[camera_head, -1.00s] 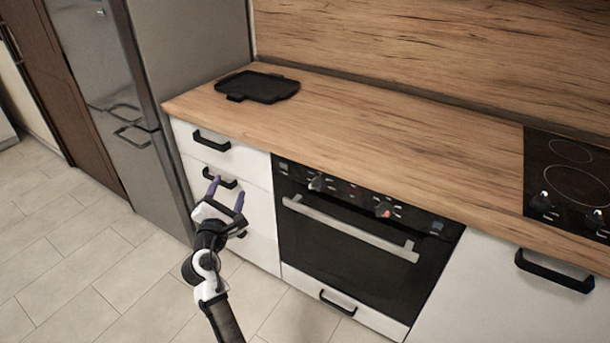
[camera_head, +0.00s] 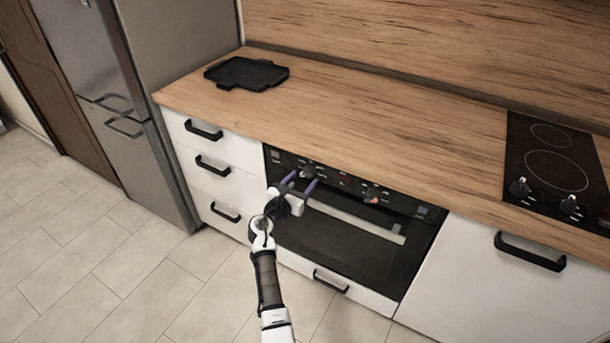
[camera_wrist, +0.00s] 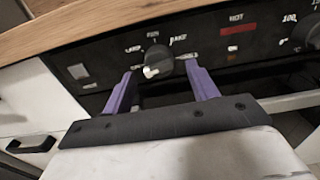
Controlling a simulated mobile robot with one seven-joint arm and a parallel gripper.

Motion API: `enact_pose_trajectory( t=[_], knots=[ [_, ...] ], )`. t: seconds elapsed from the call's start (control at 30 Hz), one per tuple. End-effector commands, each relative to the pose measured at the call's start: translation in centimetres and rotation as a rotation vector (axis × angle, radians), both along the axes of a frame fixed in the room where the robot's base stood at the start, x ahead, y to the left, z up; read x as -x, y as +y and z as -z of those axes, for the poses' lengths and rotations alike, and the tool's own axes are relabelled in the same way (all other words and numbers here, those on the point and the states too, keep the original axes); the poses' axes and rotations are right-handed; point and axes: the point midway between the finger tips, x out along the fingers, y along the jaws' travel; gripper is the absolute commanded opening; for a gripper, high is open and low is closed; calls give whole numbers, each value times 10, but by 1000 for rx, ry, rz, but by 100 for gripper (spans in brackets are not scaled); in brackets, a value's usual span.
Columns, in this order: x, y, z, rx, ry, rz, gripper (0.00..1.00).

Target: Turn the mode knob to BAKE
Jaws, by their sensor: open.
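The mode knob (camera_wrist: 158,62) is a dark round knob on the black oven panel, ringed by small word labels too blurred to read surely. Its pale pointer mark shows at its lower left. In the head view the knob (camera_head: 308,172) is the left one on the panel. My gripper (camera_head: 301,180) is open in front of the panel. In the wrist view its purple fingers (camera_wrist: 160,72) lie to the left and right of the knob, with a gap on each side. I cannot tell how far the fingertips reach along the knob's depth.
A second knob (camera_wrist: 312,32) with number marks sits right of a red display (camera_wrist: 238,30). The oven handle (camera_head: 358,220) runs below the panel. The wooden counter (camera_head: 370,125) overhangs above. A black tray (camera_head: 245,73) and a cooktop (camera_head: 555,165) stand on it.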

Motion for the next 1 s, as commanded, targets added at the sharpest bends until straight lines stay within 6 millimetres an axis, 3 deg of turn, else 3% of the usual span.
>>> enact_pose_trajectory(
  t=[0.2, 0.57, 0.9, 1.0],
  knots=[
    [-19, -13, 0, 1, -1, -1, 59],
    [-23, -15, 0, 0, -1, -2, 57],
    [-22, -14, 0, 0, -1, -2, 14],
    [-22, -14, 0, -3, -3, -2, 14]
  ],
)
